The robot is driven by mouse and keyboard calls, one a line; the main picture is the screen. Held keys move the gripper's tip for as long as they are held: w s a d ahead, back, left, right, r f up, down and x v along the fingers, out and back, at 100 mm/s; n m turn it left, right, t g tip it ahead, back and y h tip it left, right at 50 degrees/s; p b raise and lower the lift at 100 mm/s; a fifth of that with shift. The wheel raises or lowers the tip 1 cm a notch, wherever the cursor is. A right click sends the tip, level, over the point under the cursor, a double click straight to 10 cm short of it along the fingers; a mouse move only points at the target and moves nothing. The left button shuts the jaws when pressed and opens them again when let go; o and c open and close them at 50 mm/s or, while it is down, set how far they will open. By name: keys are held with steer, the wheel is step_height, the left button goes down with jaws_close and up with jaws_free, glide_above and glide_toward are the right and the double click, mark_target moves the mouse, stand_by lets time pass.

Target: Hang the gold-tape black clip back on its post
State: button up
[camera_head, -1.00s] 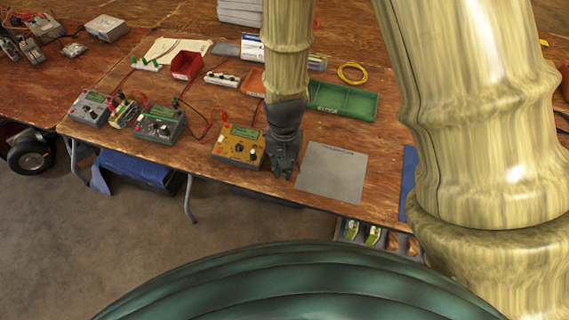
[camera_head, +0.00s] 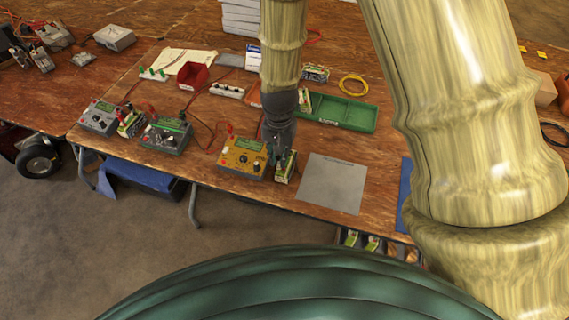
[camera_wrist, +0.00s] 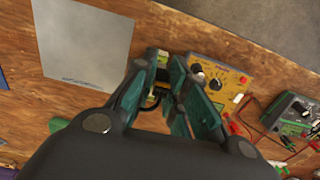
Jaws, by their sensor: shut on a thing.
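My gripper (camera_head: 277,158) hangs over the front of the table, just right of the yellow charger (camera_head: 243,157). In the wrist view my gripper (camera_wrist: 165,112) has its fingers close together around a small black thing (camera_wrist: 152,99), which looks like the black clip with its dark lead. Its gold tape cannot be made out. A pale green-and-white pack (camera_head: 286,167) stands on the table right beside the gripper; it also shows partly hidden behind a finger in the wrist view (camera_wrist: 163,59). A white strip with dark posts (camera_head: 227,90) stands farther back; which post belongs to the clip cannot be told.
A grey mat (camera_head: 332,183) lies bare to the right. Behind are a green tray (camera_head: 340,111), a red bin (camera_head: 193,75) and a strip with green posts (camera_head: 153,74).

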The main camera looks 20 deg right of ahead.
steer(key=w, duration=0.4)
steer(key=w+p, duration=0.1)
steer(key=w, duration=0.8)
steer(key=shift+a, duration=0.3)
steer(key=shift+f, duration=0.25)
steer(key=shift+f+b, duration=1.3)
steer(key=shift+f, duration=2)
steer(key=shift+f, duration=0.2)
stand_by(0.3)
steer(key=o, duration=0.9)
steer(key=shift+c, duration=0.2)
